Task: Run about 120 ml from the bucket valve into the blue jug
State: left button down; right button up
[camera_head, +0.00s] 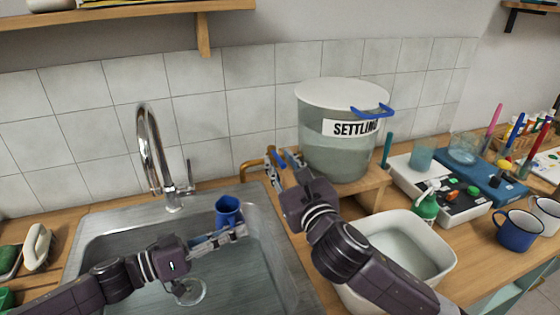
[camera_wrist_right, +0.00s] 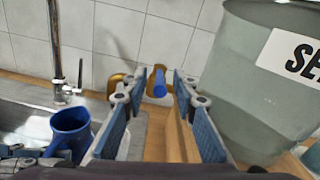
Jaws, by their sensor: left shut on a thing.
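The bucket (camera_head: 335,150), labelled "SETTLING", stands on a wooden stand beside the sink; it also shows in the right wrist view (camera_wrist_right: 275,100). Its brass valve (camera_wrist_right: 155,62) with a blue handle (camera_wrist_right: 160,90) is on the bucket's left side. In the head view the brass valve (camera_head: 251,166) is partly hidden by my right gripper (camera_head: 283,164). That gripper is open, its fingers pointing at the valve, which shows between and beyond the fingertips. My left gripper (camera_head: 217,238) is shut on the blue jug (camera_head: 228,208), held upright over the sink. The jug's contents cannot be seen.
The metal sink (camera_head: 100,240) has a tall tap (camera_head: 150,150) behind it. A white basin (camera_head: 440,262) stands in front of the stand, partly behind my right arm. A green bottle (camera_head: 427,206), blue mug (camera_head: 518,230) and trays crowd the counter to the right.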

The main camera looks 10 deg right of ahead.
jog(key=shift+w+a, duration=0.1)
jog(key=shift+w, duration=0.25)
jog(key=shift+c, duration=0.3)
grip_shut()
